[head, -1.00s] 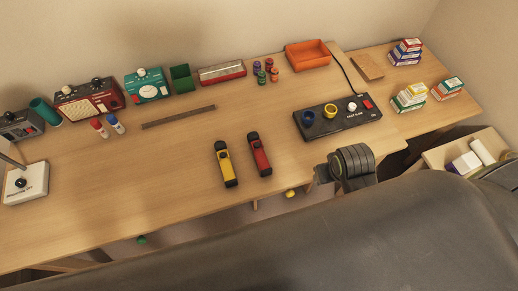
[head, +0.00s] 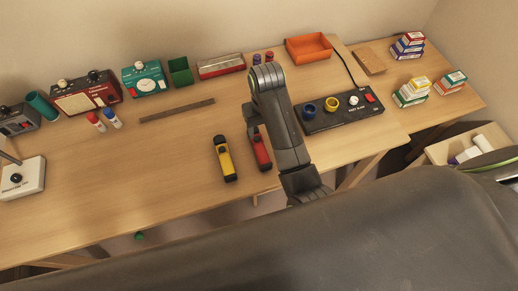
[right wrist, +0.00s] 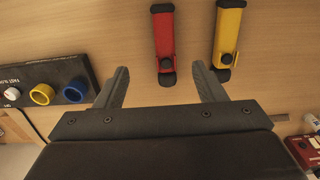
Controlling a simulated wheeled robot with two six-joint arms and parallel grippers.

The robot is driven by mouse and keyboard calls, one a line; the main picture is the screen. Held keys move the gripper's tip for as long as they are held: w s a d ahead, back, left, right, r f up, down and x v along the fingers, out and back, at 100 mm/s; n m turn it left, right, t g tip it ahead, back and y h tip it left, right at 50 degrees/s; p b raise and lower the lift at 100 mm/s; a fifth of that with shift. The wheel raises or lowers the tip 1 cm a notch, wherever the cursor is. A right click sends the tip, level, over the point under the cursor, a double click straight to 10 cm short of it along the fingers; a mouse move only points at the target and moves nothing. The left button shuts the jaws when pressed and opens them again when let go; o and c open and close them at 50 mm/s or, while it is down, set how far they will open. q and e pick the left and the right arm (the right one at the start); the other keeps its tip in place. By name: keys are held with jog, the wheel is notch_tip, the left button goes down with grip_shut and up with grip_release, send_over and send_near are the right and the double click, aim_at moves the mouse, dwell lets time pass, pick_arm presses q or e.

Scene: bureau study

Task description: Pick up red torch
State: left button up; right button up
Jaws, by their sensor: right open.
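The red torch (head: 262,153) with black ends lies on the wooden desk, partly hidden by my right arm in the head view. In the right wrist view the red torch (right wrist: 164,38) lies ahead of the fingertips, roughly in line with the gap between them. My right gripper (right wrist: 162,84) is open with nothing between its fingers. In the head view the right gripper (head: 254,132) is above the desk at the red torch's far end, partly hidden. My left gripper is not in view.
A yellow torch (head: 224,158) lies just left of the red one. A black control panel (head: 340,110) with blue and yellow rings is to the right. A dark flat strip (head: 177,110) lies behind.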

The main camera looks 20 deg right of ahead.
jog(key=p, duration=0.2)
send_over(261, 152)
jog(key=d, duration=0.1)
notch_tip(261, 152, down, 9)
jog(key=shift+f, duration=0.2)
jog(key=shift+a+f, duration=0.2)
jog(key=shift+f, duration=1.25)
jog(key=shift+a+f, duration=0.15)
jog(key=shift+f, duration=1.3)
jog(key=c, duration=1.1)
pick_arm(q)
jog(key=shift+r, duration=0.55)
pick_arm(e)
jog(key=shift+c, duration=0.4)
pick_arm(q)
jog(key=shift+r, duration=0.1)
pick_arm(e)
jog(key=shift+r, duration=0.1)
